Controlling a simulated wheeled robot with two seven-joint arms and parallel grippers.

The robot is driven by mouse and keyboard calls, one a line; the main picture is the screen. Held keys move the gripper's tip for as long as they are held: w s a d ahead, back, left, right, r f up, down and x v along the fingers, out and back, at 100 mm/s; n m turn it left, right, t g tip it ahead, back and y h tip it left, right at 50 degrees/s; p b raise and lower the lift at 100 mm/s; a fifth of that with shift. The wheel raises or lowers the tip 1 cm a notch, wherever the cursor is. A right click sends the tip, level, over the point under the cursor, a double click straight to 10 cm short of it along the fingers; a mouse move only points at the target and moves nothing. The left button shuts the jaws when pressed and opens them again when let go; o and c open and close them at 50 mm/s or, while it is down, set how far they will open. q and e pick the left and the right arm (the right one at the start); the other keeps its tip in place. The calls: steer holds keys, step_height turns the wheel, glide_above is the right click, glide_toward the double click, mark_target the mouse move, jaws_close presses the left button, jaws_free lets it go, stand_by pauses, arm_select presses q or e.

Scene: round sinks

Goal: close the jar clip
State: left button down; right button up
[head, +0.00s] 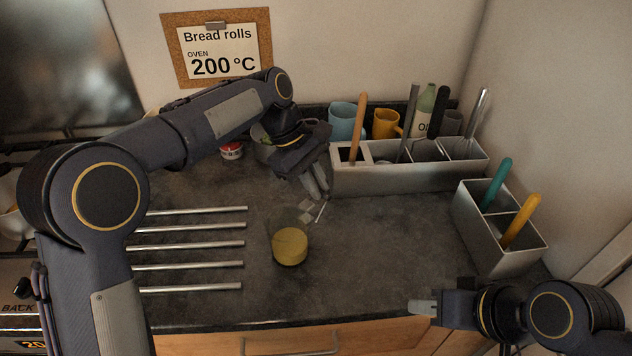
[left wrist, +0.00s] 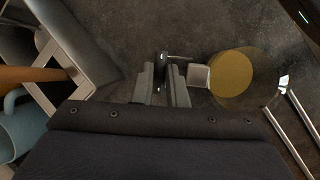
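The jar (head: 290,246) is clear glass with yellow contents and stands on the dark counter; it also shows in the left wrist view (left wrist: 232,76). A small pale block (head: 305,207) and a thin metal rod (head: 321,211) sit by the jar's far side; the block also shows in the left wrist view (left wrist: 198,75). They look like the clip's parts. My left gripper (head: 318,192) is just beyond them, fingers pointing down. In the left wrist view its fingers (left wrist: 161,82) are a little apart, with a small dark piece near the tips. My right gripper (head: 424,306) is low at right, away from the jar.
A grey utensil holder (head: 400,180) with a wooden handle stands behind, mugs and a bottle beyond it. A second holder (head: 500,247) with teal and yellow handles is at right. Several metal bars (head: 195,244) lie left of the jar. The counter right of the jar is clear.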

arm_select(q)
steer(key=shift+s+a+r+t+h+b, duration=0.15)
steer(key=shift+s+a+t+h+b, duration=0.3)
steer(key=shift+b, duration=0.65)
steer(key=shift+w+d, duration=0.1)
steer(key=shift+d, duration=0.05)
steer(key=c, duration=1.7)
jaws_free()
steer(key=shift+p+v, duration=0.4)
steer(key=shift+v, duration=3.55)
